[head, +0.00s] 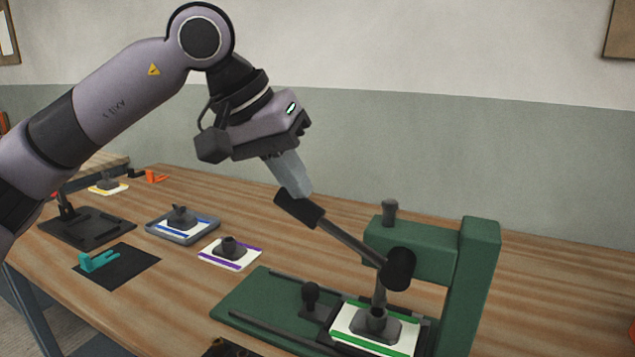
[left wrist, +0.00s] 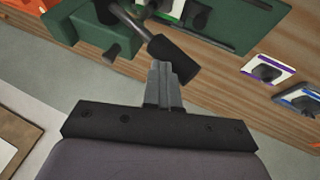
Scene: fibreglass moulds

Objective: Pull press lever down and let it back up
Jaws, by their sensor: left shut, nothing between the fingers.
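A green press (head: 478,262) stands at the right of the table. Its dark lever (head: 345,242) slants up and left from a round black pivot and ends in a thick black handle (head: 299,209). My left gripper (head: 304,194) is shut with nothing between its fingers, and its tips are at the upper side of the handle. In the left wrist view the handle (left wrist: 174,57) lies right at the fingertips (left wrist: 162,65); whether they touch I cannot tell. Under the ram, a dark mould part (head: 377,325) sits on a white card with green stripes (head: 345,318). My right gripper is not in view.
A purple-striped card (head: 244,261) with a dark part and a blue-grey tray (head: 156,230) lie left of the press. Further left are a black mat (head: 145,270) with a teal piece (head: 98,261) and a dark plate (head: 108,229). Bare wood shows behind the cards.

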